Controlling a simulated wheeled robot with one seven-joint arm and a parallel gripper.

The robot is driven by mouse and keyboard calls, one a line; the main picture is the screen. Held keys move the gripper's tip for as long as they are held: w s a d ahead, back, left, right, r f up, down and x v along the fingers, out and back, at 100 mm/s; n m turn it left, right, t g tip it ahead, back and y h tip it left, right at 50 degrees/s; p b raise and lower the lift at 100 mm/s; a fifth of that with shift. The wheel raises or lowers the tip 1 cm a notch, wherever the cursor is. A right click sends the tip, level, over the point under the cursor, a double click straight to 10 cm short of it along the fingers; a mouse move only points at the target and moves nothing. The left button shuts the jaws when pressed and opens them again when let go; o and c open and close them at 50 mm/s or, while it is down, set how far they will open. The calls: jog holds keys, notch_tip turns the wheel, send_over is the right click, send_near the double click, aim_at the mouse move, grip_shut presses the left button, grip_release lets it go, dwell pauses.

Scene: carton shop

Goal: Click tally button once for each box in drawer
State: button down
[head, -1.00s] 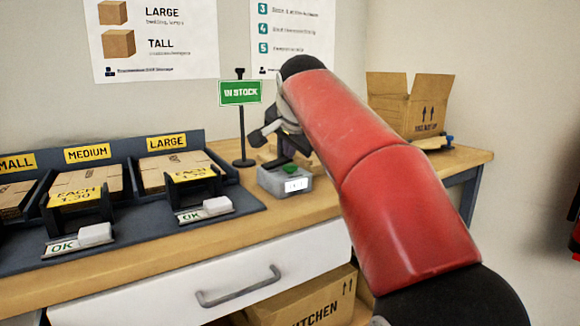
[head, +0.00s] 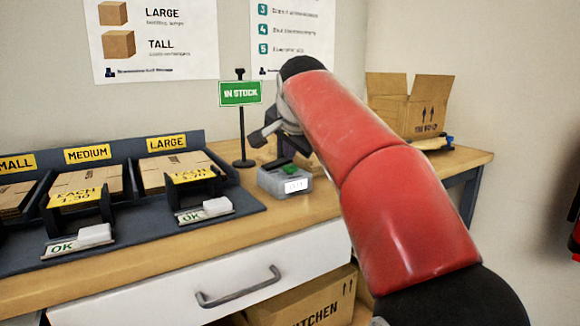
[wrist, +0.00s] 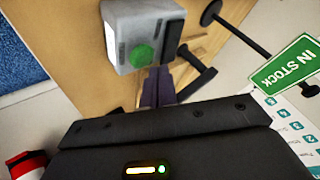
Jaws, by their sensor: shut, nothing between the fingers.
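The tally counter is a small grey box (head: 270,183) with a white display and a green button (head: 289,169) on top, standing on the wooden worktop. The display's digits are too blurred to read. In the wrist view the counter (wrist: 122,30) is at the top, with its green button (wrist: 143,56) facing me. My gripper (wrist: 157,76) is shut and empty, its tips close by the button; I cannot tell whether they touch it. In the head view my arm partly hides the gripper. The white drawer (head: 150,300) under the worktop looks shut; its inside is not visible.
A dark rack (head: 235,215) with flat cartons and OK plates stands left of the counter. A green IN STOCK sign (head: 240,93) stands on a post behind it. An open carton (head: 408,105) is at the back right. A KITCHEN box (head: 310,308) sits below the drawer.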

aim_at(290, 167)
jog(key=shift+f, duration=0.15)
dwell(0.4)
jog(key=shift+f, duration=0.25)
jog(key=shift+f+b, duration=0.55)
jog(key=shift+b, duration=0.1)
dwell(0.5)
dwell(0.4)
jog(key=shift+r+p, duration=0.95)
jog(key=shift+p, duration=0.1)
notch_tip(290, 167, up, 5)
jog(key=p, duration=0.5)
jog(key=shift+r, duration=0.1)
